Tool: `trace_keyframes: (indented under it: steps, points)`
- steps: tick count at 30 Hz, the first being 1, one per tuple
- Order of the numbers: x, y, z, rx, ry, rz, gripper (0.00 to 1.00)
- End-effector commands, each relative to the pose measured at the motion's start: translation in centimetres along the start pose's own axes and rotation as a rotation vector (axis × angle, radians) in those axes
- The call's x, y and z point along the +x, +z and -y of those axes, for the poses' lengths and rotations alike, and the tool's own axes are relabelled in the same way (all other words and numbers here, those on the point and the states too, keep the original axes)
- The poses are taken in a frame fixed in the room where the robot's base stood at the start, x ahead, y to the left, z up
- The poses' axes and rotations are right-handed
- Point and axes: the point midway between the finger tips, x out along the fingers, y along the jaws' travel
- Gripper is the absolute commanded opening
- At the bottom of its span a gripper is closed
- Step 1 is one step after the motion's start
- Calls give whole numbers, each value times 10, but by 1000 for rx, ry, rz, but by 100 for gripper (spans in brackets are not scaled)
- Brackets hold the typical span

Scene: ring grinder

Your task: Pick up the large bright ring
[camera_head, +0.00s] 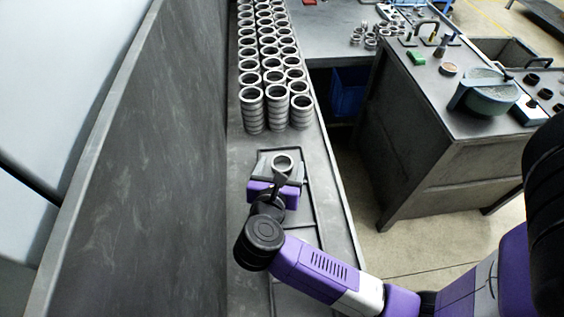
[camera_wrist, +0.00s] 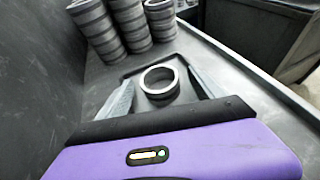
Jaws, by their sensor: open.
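A large bright ring (camera_wrist: 159,81) lies flat and alone on the grey bench in front of the stacks, between my gripper's fingertips in the wrist view. In the head view the ring (camera_head: 282,163) shows at the end of my arm, partly behind the gripper. My gripper (camera_wrist: 160,84) is open, with one grey finger on each side of the ring and a visible space to both. It also shows in the head view (camera_head: 281,165). I cannot tell the exact height of the fingertips above the bench.
Several tall stacks of similar rings (camera_head: 277,110) stand just beyond the ring. A dark wall panel (camera_head: 150,170) rises close on the left. The bench edge (camera_head: 335,190) is on the right. A workbench (camera_head: 450,130) with tools stands farther right.

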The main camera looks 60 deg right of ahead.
Motion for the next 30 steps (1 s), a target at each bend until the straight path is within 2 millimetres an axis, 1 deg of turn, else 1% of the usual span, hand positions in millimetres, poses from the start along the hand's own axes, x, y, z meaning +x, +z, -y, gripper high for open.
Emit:
trace_keyframes:
  steps: [6,7,11,12,14,15,17,18,26,30]
  points:
    - [1,0,0,0,2,0,77]
    - [1,0,0,0,2,0,75]
    - [1,0,0,0,1,0,50]
    - [1,0,0,0,1,0,42]
    - [1,0,0,0,1,0,30]
    - [1,0,0,0,1,0,22]
    - [1,0,0,0,1,0,10]
    - [1,0,0,0,1,0,2]
    - [0,1,0,0,1,1,2]
    - [-2,7,0,1,1,1,2]
